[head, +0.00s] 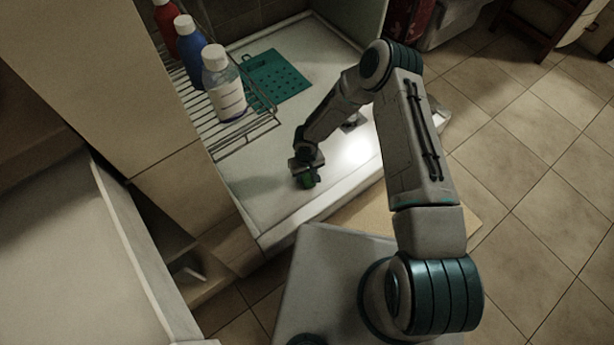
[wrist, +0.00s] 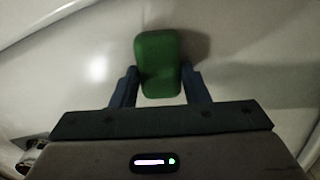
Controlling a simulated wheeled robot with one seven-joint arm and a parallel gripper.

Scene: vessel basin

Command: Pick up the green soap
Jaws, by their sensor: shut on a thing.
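The green soap (wrist: 158,62) is a rounded green block between the two fingers of my gripper (wrist: 160,88) in the wrist view. My gripper is shut on it, with the soap's far end standing out past the fingertips. In the head view my gripper (head: 305,172) points down over the white shower basin (head: 262,190), near its front rim. The soap (head: 308,182) shows there as a small dark green patch under the gripper. Whether the soap still touches the basin floor I cannot tell.
A wire rack (head: 250,128) at the left holds a white bottle (head: 226,98), a blue bottle (head: 193,58) and a red bottle (head: 165,22). A teal perforated mat (head: 275,78) lies at the back of the basin. The basin has a raised front rim (head: 325,200). Tiled floor (head: 540,190) is clear at the right.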

